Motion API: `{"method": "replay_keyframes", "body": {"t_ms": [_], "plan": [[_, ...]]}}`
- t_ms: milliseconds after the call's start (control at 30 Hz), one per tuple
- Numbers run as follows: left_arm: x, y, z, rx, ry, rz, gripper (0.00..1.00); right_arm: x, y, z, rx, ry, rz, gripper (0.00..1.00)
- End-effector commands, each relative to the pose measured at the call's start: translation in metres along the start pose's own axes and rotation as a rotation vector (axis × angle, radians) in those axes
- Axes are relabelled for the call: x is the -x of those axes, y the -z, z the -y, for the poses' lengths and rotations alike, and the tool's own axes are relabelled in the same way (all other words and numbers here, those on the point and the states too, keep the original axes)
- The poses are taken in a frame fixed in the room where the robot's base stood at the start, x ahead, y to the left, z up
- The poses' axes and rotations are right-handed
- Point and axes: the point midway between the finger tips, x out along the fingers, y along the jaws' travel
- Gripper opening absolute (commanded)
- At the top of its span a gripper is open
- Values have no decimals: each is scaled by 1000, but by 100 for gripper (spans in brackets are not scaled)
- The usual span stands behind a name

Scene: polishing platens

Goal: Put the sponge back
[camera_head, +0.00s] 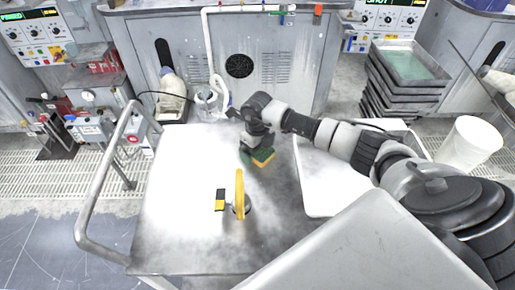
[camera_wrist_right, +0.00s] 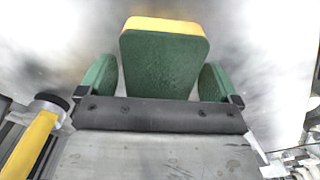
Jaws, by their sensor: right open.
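The sponge (camera_head: 263,158), yellow on one side and green on the other, lies on the metal cart top (camera_head: 180,190). In the right wrist view the sponge (camera_wrist_right: 165,65) shows its green face, with a yellow band along the far edge. My right gripper (camera_head: 256,153) is low over the cart top at the sponge. Its two green-padded fingers stand open, one on each side of the sponge (camera_wrist_right: 158,80). The gaps are narrow, and I cannot tell whether either finger touches it. My left gripper is not in view.
A yellow-handled tool (camera_head: 240,190) stands on the cart nearer to me. A white tray (camera_head: 318,185) is right of the gripper. A bent metal rail (camera_head: 92,205) runs along the left side. Stacked trays (camera_head: 405,75) and a white bucket (camera_head: 468,143) are at the right.

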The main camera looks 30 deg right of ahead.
Motion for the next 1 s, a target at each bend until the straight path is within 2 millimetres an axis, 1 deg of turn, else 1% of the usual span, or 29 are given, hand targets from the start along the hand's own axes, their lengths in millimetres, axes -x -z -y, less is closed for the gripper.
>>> {"method": "replay_keyframes", "body": {"t_ms": [100,167,267,500,600,700,833,1000], "plan": [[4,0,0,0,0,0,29,5,0,0,0,0,0,93],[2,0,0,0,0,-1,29,8,0,1,0,1,2,93],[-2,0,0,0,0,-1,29,23,-1,1,1,2,3,93],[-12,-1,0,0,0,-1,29,76,-1,1,2,3,6,93],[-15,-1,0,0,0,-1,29,95,-1,1,0,2,4,93],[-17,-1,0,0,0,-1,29,109,-1,0,1,1,3,93],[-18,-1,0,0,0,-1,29,120,0,0,0,1,1,93],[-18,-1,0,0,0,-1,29,124,0,0,0,0,0,93]]}}
